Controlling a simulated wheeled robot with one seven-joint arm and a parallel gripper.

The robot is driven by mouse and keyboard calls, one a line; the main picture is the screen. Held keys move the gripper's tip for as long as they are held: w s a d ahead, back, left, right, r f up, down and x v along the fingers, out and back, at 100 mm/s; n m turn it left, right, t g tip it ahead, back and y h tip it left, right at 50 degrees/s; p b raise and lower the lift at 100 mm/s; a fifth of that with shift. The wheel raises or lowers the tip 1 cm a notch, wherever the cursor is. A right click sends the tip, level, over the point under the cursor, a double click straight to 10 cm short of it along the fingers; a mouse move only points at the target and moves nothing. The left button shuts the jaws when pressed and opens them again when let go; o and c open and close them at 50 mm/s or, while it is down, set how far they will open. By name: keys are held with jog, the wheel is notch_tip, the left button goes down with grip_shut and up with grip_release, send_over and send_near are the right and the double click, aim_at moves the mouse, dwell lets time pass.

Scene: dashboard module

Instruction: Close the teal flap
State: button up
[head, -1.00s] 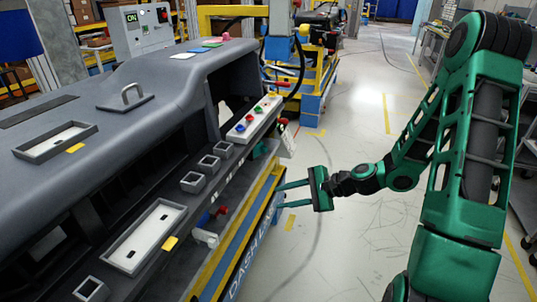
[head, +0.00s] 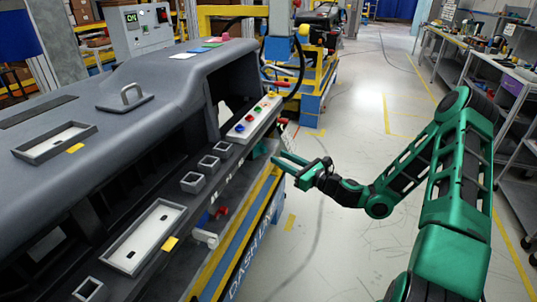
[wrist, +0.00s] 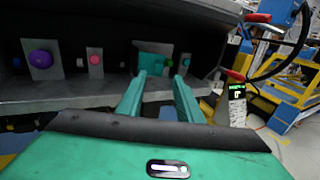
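The teal flap (wrist: 153,62) shows in the wrist view as a small teal panel on the dashboard's lower front, straight ahead of my fingers. In the head view a small teal patch (head: 261,149) shows at the same area, below the button panel; how far the flap stands open is not clear. My gripper (head: 278,160) is just right of the dashboard's front edge, with its fingers pointing at the flap. In the wrist view my gripper (wrist: 161,77) has its two fingers apart with nothing between them. The fingertips partly overlap the flap's lower edge; contact cannot be told.
The dashboard (head: 150,85) fills the left side. A purple knob (wrist: 41,59) and a pink button (wrist: 95,59) are left of the flap. The floor (head: 340,220) right of the dashboard is clear.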

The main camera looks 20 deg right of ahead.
aim_at(266, 150)
jog(key=x, duration=0.6)
jog(key=shift+w+a, duration=0.15)
jog(key=shift+w, duration=0.05)
grip_shut()
